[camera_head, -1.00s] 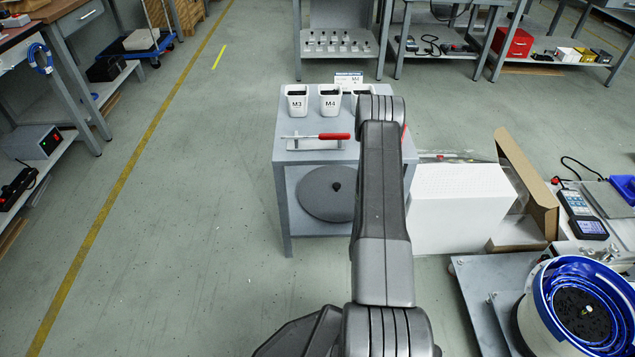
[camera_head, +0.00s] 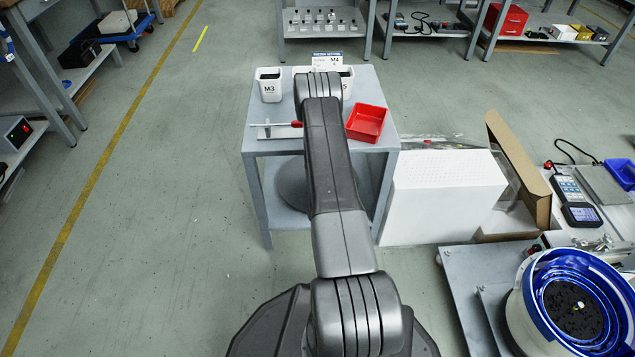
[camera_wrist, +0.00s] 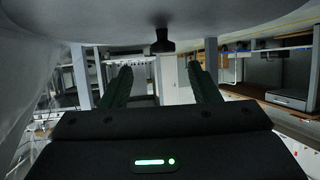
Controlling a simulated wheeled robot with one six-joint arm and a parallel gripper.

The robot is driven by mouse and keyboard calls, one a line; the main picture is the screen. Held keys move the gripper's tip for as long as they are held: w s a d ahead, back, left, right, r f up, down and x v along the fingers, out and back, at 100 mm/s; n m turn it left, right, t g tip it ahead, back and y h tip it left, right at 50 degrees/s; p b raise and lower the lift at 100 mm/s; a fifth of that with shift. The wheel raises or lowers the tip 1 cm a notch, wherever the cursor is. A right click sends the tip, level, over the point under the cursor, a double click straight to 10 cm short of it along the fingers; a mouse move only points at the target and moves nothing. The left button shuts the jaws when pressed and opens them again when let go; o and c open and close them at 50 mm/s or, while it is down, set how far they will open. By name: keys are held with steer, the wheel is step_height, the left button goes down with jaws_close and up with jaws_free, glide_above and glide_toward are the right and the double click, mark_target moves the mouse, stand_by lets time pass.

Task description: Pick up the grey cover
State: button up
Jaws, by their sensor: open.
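The grey cover (camera_head: 290,184) is a round disc on the lower shelf of the small grey table in the head view, and my arm hides much of it. In the wrist view the grey cover (camera_wrist: 95,22) fills the top of the picture, with its black knob (camera_wrist: 162,42) pointing down in the picture. My gripper (camera_wrist: 160,67) is open, and its two dark fingers stand on either side of the knob's line in the picture. Whether the knob is between the fingertips is unclear. The head view hides my gripper behind the arm.
The table top (camera_head: 375,80) above the cover holds white bins (camera_head: 269,86), a red-handled screwdriver (camera_head: 285,125) and a red tray (camera_head: 367,122). A white box (camera_head: 440,200) stands close at the right. The floor at the left is clear.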

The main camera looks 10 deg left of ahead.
steer(key=b+x, duration=0.2)
steer(key=x, duration=0.2)
steer(key=shift+a+f, duration=0.25)
steer(key=shift+a, duration=0.05)
steer(key=shift+w+a, duration=0.15)
steer(key=shift+w, duration=0.15)
jaws_close()
steer(key=shift+r, duration=0.1)
